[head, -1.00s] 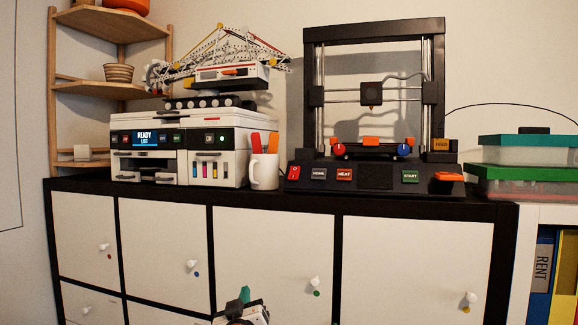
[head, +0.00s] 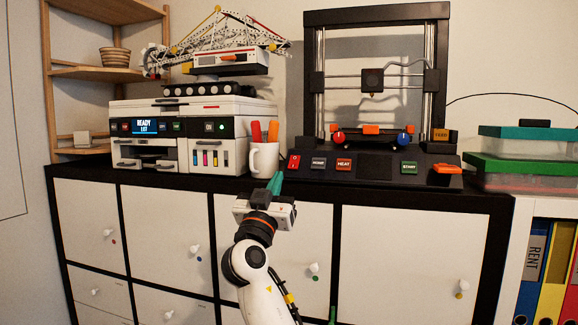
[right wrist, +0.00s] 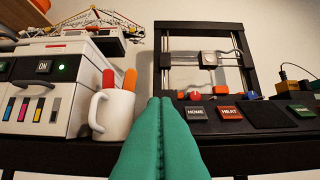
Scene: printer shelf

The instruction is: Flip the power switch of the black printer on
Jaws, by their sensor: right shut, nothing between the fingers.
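The black printer (head: 375,168) is an open-frame 3D printer on top of the cabinet. Its red power switch (head: 294,162) is at the left end of the front panel, left of the HOME button (head: 318,164). My right gripper (head: 275,184) has green fingers, shut and empty, in front of the cabinet's top edge, lower and left of the switch in the head view. In the right wrist view the shut fingers (right wrist: 161,105) point toward the printer's left end (right wrist: 205,118), and the switch is not visible there. I do not make out my left gripper.
A white mug (head: 264,158) with orange-handled tools stands just left of the switch. A white printer (head: 190,140) is further left, with a crane model (head: 215,50) above it. Lidded boxes (head: 520,155) stand at the right. The space before the cabinet is free.

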